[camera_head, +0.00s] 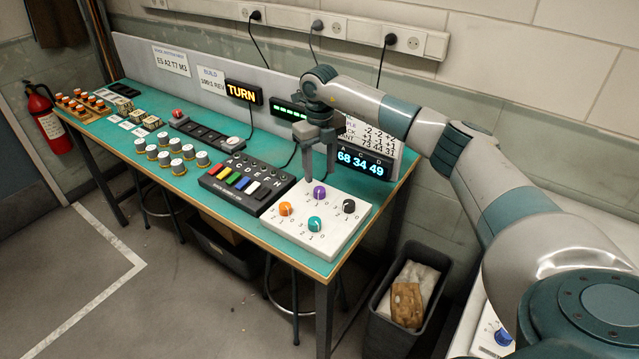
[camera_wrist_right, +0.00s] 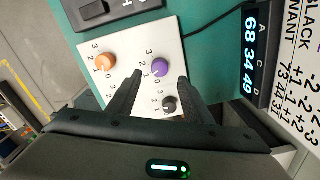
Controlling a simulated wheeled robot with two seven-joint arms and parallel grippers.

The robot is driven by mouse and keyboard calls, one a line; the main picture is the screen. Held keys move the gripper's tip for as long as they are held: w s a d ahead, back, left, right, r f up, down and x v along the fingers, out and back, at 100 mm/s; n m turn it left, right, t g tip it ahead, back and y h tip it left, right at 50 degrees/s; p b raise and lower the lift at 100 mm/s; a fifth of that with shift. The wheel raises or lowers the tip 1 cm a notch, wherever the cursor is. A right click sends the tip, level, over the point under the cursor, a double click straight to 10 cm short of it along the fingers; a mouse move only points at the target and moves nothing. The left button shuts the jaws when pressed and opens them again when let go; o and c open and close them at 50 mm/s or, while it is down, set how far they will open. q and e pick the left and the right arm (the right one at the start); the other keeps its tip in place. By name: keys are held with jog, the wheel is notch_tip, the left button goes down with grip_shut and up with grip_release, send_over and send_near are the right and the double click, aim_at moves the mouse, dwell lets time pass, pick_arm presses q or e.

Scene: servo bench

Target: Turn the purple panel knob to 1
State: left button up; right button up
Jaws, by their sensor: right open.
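The purple knob (camera_head: 319,192) sits at the back of the white knob panel (camera_head: 335,238). It also shows in the right wrist view (camera_wrist_right: 160,68), its white pointer line too small to read surely. My right gripper (camera_head: 320,172) is above the panel, fingers pointing down, just over the purple knob. In the right wrist view the open fingers (camera_wrist_right: 155,88) are spread to either side of the knob and appear apart from it. Its numbers 0 to 3 are partly hidden by the fingers. My left gripper is not in view.
Orange (camera_head: 285,209), teal (camera_head: 315,224) and black (camera_head: 348,206) knobs stand close by on the same panel. A keypad (camera_head: 246,182) with coloured keys lies left of it. A display (camera_head: 362,163) reading 68 34 49 and a lit TURN sign (camera_head: 242,91) stand behind.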

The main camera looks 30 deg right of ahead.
notch_tip(320, 180, up, 5)
jog(key=b, duration=0.2)
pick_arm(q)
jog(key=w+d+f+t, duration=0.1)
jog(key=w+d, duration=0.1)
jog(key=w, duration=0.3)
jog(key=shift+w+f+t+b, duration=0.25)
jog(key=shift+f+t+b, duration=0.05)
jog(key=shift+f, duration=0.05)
pick_arm(e)
notch_tip(320, 180, up, 6)
send_over(320, 189)
jog(key=shift+a, duration=0.1)
